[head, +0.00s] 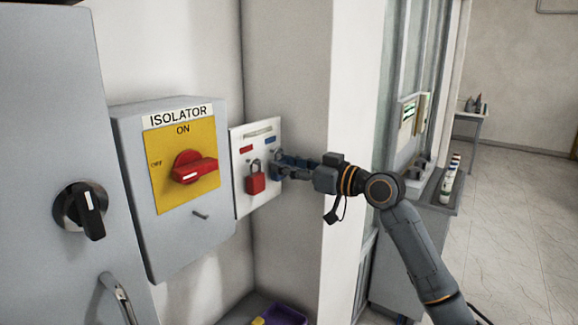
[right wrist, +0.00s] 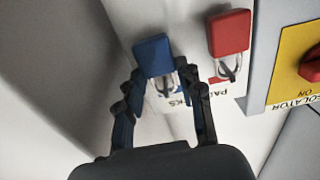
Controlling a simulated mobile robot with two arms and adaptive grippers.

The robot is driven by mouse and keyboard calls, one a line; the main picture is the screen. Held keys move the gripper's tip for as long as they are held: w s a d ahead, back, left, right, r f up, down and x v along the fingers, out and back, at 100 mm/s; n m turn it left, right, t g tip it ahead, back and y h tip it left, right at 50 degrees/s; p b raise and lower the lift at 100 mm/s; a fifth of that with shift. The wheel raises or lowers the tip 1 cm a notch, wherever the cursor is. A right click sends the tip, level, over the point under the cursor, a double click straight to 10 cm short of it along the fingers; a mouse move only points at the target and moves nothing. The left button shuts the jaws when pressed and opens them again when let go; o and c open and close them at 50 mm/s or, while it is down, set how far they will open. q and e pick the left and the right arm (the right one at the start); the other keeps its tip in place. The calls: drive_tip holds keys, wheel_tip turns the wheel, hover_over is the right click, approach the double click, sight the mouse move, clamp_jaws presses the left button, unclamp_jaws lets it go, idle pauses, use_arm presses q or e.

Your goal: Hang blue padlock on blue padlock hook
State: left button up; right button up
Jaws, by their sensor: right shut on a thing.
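My right gripper (head: 283,167) reaches in from the right to the white padlock board (head: 243,199). Its fingers are shut on the blue padlock (right wrist: 152,56), which hangs body-up in the right wrist view because that picture is upside down. The padlock's shackle (right wrist: 166,86) lies close to the board, between the fingers (right wrist: 162,74). In the head view the blue padlock is mostly hidden by the fingers. The blue hook is hidden there too, so I cannot tell whether the shackle is around it. My left gripper is not in view.
A red padlock (head: 255,183) hangs on the board just left of my gripper, close beside the blue one. The isolator box (head: 181,232) with its red switch (head: 195,170) stands further left. A purple bin (head: 287,316) is below. A wall runs close behind the board's right edge.

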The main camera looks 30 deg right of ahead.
drive_tip(key=o, duration=1.3)
drive_tip(key=v, duration=1.2)
